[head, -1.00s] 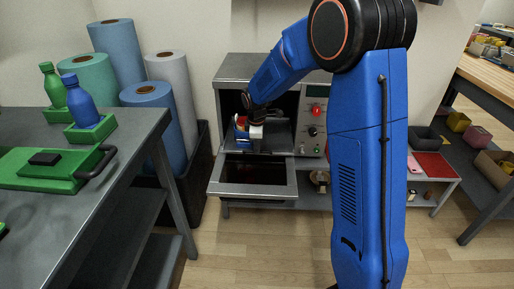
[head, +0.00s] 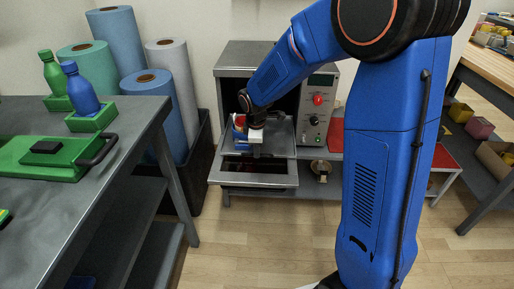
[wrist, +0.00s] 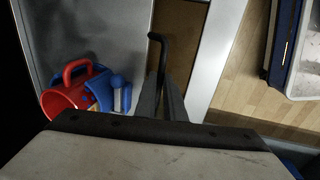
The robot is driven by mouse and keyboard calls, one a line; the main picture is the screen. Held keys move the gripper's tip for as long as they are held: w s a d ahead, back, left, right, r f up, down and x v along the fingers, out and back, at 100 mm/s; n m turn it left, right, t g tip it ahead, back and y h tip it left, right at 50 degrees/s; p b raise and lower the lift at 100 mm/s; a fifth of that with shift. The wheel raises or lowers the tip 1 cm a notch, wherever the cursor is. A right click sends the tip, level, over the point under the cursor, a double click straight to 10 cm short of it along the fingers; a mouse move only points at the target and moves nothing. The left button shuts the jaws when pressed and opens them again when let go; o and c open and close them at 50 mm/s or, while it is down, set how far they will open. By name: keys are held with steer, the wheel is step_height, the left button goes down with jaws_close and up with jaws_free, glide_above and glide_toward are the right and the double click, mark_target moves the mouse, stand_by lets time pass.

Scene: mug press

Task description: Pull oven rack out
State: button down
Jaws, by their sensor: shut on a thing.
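The oven (head: 248,58) stands against the wall with its door (head: 255,180) folded down flat. The grey rack (head: 280,138) sticks out of the opening above the door; its bare surface also shows in the wrist view (wrist: 110,25). My gripper (head: 256,152) is at the rack's front, shut on its dark hooked handle (wrist: 158,42). The wrist view shows the fingers (wrist: 165,98) together there. A red mug (wrist: 62,98) with blue parts around it sits on the rack, and shows small in the head view (head: 239,130).
A control panel (head: 317,110) is at the oven's right side. A grey table (head: 110,165) with bottles stands at the left, and rolls in a dark bin (head: 200,165) stand between. The wooden floor (head: 260,250) in front is open.

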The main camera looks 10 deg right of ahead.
steer(key=c, duration=1.8)
jaws_free()
steer(key=shift+c, duration=0.2)
steer(key=s+a+r, duration=0.1)
steer(key=s+r, duration=0.2)
steer(key=r, duration=1.4)
steer(key=shift+s+r, duration=0.1)
steer(key=s+d+m+t, duration=0.1)
steer(key=s+d+m, duration=0.2)
steer(key=s, duration=0.7)
steer(key=s+d+m+t, duration=0.1)
steer(key=s+d+m, duration=0.3)
steer(key=s, duration=0.6)
steer(key=s+d+m, duration=0.3)
steer(key=s+m, duration=0.4)
steer(key=s, duration=0.4)
steer(key=shift+d+f+t+y, duration=0.3)
steer(key=shift+d+t, duration=0.1)
